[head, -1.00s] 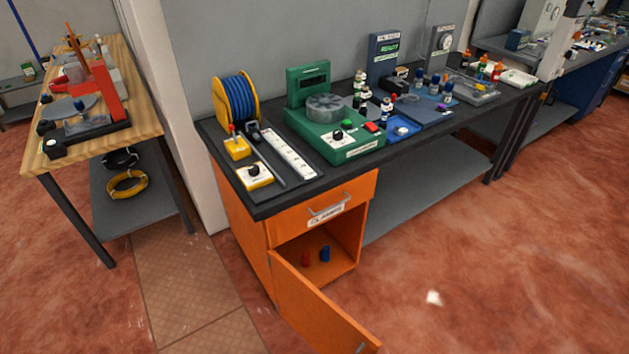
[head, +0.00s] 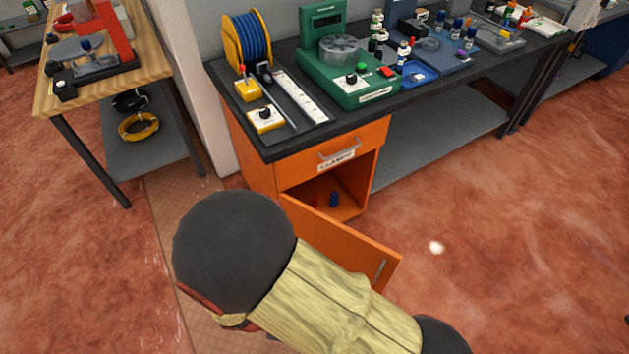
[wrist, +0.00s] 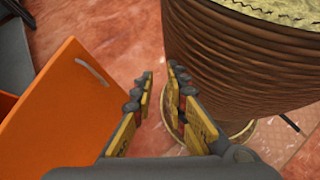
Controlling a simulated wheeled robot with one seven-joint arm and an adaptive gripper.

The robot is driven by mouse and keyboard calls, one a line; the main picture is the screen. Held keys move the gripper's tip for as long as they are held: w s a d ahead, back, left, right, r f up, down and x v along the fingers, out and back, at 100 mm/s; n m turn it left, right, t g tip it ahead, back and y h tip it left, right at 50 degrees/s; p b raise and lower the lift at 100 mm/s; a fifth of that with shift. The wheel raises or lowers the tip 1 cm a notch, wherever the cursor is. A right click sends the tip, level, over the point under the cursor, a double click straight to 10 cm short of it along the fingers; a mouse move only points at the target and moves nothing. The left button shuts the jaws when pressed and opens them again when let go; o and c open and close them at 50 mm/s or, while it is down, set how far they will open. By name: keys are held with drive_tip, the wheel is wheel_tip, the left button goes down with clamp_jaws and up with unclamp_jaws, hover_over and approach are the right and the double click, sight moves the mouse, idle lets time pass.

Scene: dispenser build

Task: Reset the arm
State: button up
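My gripper (wrist: 161,76) shows in the wrist view with its two yellow-and-black fingers apart and nothing between them. The gap at the tips is narrow. The open orange cabinet door (wrist: 57,103) is to its left in that view, apart from the fingers. In the head view, links of my arm cover the lower middle, in front of the open cabinet door (head: 347,246). The gripper itself does not show there.
The orange cabinet (head: 252,150) is open, with a red and a blue item (head: 333,199) inside. The dark bench (head: 272,151) above holds a green machine (head: 345,75) and a blue cable reel (head: 251,40). A wooden table (head: 148,50) stands left. Red floor (head: 520,230) is clear at right.

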drive_tip(key=w+d+r+m+y+p, duration=0.1)
drive_tip(key=w+r+m+y, duration=0.3)
drive_tip(key=r, duration=0.6)
drive_tip(key=w+r+m+y+p, duration=0.1)
drive_tip(key=w+r+m+y, duration=0.3)
drive_tip(key=r, duration=0.6)
drive_tip(key=d+r+m+t+y+p, duration=0.1)
drive_tip(key=d+r+m+t, duration=0.4)
drive_tip(key=d+r, duration=0.8)
wheel_tip(320, 180, up, 4)
drive_tip(key=m+y, duration=0.1)
drive_tip(key=m, duration=0.2)
drive_tip(key=shift+w+d+r+t, duration=0.2)
drive_tip(key=shift+d+t, duration=0.2)
